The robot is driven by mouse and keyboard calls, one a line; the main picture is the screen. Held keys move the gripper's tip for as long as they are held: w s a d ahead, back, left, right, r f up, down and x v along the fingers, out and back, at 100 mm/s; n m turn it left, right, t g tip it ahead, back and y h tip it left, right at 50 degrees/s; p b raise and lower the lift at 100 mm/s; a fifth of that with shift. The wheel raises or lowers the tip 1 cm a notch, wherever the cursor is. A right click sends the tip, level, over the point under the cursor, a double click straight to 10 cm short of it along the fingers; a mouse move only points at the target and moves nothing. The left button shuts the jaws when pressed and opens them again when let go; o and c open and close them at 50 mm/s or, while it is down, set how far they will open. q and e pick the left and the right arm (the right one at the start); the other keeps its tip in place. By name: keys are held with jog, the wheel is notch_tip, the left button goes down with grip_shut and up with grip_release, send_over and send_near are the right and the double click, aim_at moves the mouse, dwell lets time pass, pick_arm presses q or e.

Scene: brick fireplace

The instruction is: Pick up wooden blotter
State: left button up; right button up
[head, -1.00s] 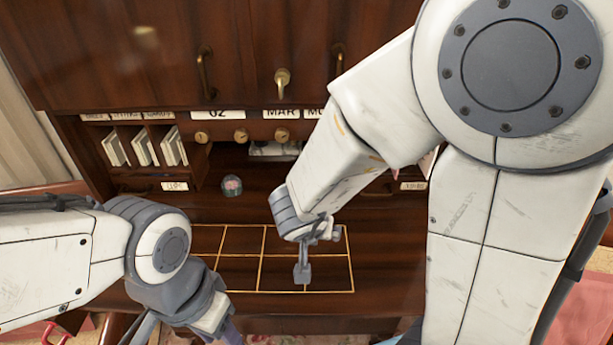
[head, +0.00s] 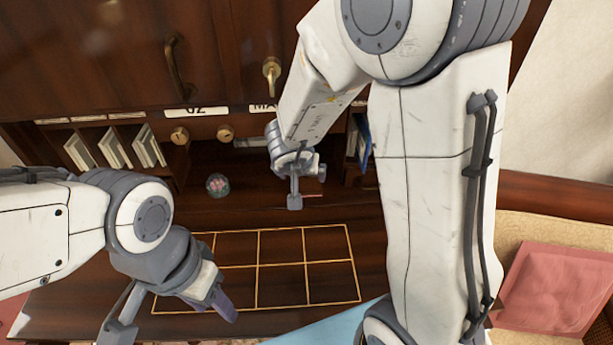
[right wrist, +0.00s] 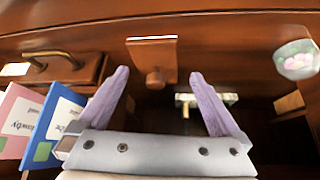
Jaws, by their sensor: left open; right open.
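The wooden blotter, a small brown block with a round knob, shows in the right wrist view (right wrist: 152,48). It lies on the dark wooden desk just beyond my right fingertips, its knob between them in the picture. In the head view only a thin reddish edge, probably the blotter (head: 313,194), shows beside the finger. My right gripper (head: 295,201) is open and empty over the back of the desk; its two purple-grey fingers stand apart in the right wrist view (right wrist: 160,75). My left gripper (head: 170,316) is open and empty at the desk's front left.
A glass paperweight (head: 218,185) stands left of my right gripper. Blue and pink booklets (right wrist: 45,120) stand close by in the right wrist view. Pigeonholes with envelopes (head: 113,147) line the back. The gold-lined grid (head: 283,265) on the desk is empty.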

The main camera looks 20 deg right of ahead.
aim_at(304, 184)
jog(key=shift+w+d, duration=0.4)
jog(key=shift+w, duration=0.3)
jog(key=shift+w+d, duration=0.35)
jog(key=shift+w, duration=0.35)
jog(key=b+x, duration=0.2)
jog(key=x, duration=0.2)
jog(key=shift+w+f, duration=0.1)
jog(key=shift+f, duration=0.1)
jog(key=shift+w+d+f, duration=0.15)
jog(key=shift+w+f, duration=0.05)
jog(key=shift+f, duration=0.05)
jog(key=c, duration=1.2)
jog(key=shift+o, duration=0.2)
jog(key=shift+r, duration=0.15)
